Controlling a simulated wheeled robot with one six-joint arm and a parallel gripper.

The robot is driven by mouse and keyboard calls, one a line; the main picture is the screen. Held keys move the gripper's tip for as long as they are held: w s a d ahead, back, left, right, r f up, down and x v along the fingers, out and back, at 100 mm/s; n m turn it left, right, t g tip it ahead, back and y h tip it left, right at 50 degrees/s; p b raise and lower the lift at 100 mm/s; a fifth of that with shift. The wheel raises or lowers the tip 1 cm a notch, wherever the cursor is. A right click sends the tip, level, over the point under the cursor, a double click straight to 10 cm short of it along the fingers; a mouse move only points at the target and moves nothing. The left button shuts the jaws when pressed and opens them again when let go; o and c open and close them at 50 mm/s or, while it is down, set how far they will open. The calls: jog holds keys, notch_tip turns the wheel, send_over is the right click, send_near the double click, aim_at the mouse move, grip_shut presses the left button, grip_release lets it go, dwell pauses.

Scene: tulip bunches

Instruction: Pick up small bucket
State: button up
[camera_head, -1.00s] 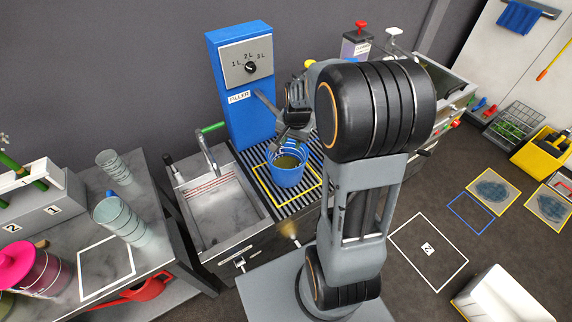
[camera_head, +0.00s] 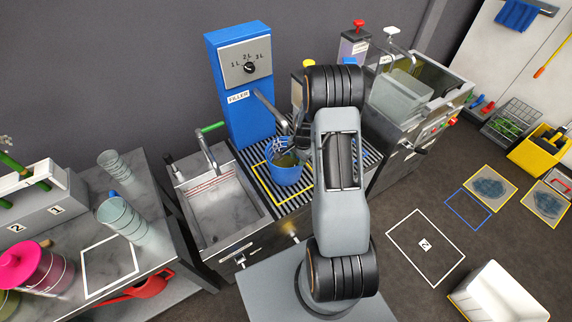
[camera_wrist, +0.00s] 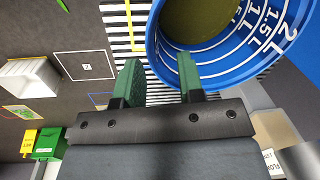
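The small blue bucket (camera_head: 284,174) stands on the striped grate below the blue filler, inside a yellow outline. It holds some olive-coloured liquid. In the wrist view its tilted-looking rim, with white litre marks on the inner wall (camera_wrist: 268,40), fills the upper right. My gripper (camera_wrist: 162,70) is open, its two green fingertips apart. The bucket's near rim runs between the fingertips, the right one overlapping the bucket and the left one outside it. I cannot tell whether either touches the wall. In the head view my arm hides most of the gripper, above the bucket's right side.
The blue filler (camera_head: 240,85) and its spout are close behind the bucket. A sink (camera_head: 220,210) lies to the left, with a tap. A machine with a clear container (camera_head: 400,95) stands to the right.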

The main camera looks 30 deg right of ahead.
aim_at(298, 168)
jog(key=shift+w+f+p, duration=0.2)
jog(key=shift+f+p, duration=0.45)
jog(key=shift+f, duration=2.2)
jog(key=shift+c, duration=0.3)
grip_shut()
jog(key=shift+r, duration=0.1)
